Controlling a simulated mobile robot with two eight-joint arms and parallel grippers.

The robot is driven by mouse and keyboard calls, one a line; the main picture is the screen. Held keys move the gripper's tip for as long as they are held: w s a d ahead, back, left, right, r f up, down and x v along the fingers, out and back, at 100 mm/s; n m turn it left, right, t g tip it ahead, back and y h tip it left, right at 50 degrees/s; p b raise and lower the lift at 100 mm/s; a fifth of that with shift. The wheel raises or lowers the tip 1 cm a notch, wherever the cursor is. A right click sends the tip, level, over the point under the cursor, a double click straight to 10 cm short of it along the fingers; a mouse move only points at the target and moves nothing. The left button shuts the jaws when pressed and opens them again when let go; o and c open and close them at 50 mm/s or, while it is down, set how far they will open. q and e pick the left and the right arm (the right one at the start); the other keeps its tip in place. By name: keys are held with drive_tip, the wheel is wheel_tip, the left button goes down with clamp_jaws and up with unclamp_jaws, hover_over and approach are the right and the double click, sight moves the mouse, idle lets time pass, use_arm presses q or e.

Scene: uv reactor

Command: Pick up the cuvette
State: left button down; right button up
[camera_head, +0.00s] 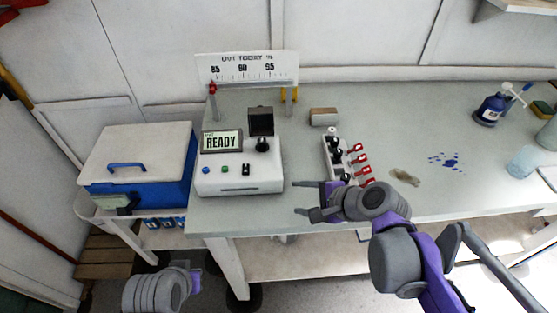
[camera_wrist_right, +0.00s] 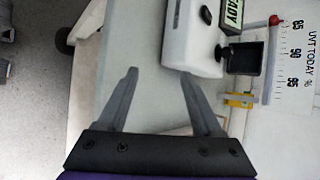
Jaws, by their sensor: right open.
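I cannot make out a cuvette for certain in either view. A white rack (camera_head: 331,158) on the bench holds several small black-topped pieces, with red-handled pieces along its right side. The white tester (camera_head: 240,180) reads READY and has a raised black lid (camera_head: 261,121); its end also shows in the right wrist view (camera_wrist_right: 190,45). My right gripper (camera_head: 297,198) is open and empty near the bench's front edge, right of the tester and left of the rack. Its two fingers are apart in the wrist view (camera_wrist_right: 158,75). My left gripper is out of view; only part of that arm shows.
A blue cooler (camera_head: 140,165) with a white lid stands left of the bench. A UVT sign (camera_head: 247,68) stands behind the tester. A small box (camera_head: 323,116), brown smudge (camera_head: 404,177), blue spots (camera_head: 446,161) and blue bottle (camera_head: 490,108) are farther right.

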drive_tip(key=w+a+r+m+t+y+b, duration=0.2)
drive_tip(key=w+m, duration=0.5)
drive_tip(key=m+t+y+b, duration=0.1)
drive_tip(key=m+y, duration=0.1)
drive_tip(key=m, duration=0.3)
approach(265, 143)
drive_tip(key=x, duration=0.5)
drive_tip(key=shift+w+a+f, duration=0.1)
drive_tip(key=shift+w+a, duration=0.1)
drive_tip(key=shift+w, duration=0.15)
drive_tip(key=x, duration=0.5)
drive_tip(key=shift+w+a+f, duration=0.2)
drive_tip(key=shift+a+f, duration=0.05)
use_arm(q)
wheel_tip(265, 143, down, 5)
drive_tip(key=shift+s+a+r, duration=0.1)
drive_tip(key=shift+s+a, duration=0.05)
use_arm(e)
clamp_jaws()
